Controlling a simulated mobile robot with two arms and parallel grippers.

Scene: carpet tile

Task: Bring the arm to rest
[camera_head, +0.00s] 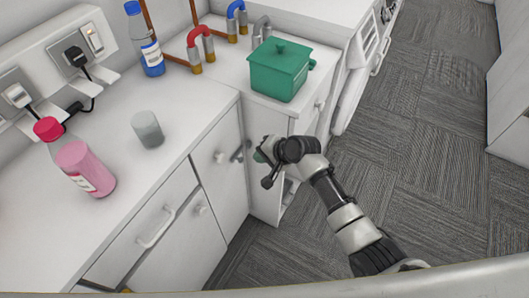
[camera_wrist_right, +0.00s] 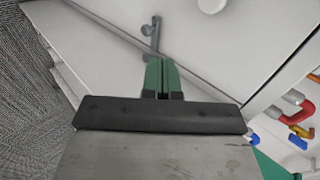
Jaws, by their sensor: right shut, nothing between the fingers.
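My right arm comes in from the lower right in the head view. Its gripper (camera_head: 262,153) is in front of the white cabinet (camera_head: 216,165), below the counter top. In the right wrist view the green fingers (camera_wrist_right: 162,77) are together and hold nothing. A grey metal handle (camera_wrist_right: 151,38) on the cabinet front lies just beyond the fingertips; I cannot tell whether they touch. My left gripper is not in view.
A green lidded pot (camera_head: 279,72) stands on the counter above the gripper. A pink bottle (camera_head: 86,169), a grey cup (camera_head: 147,129) and a blue bottle (camera_head: 151,58) stand further left. Carpeted floor (camera_head: 430,150) on the right is clear.

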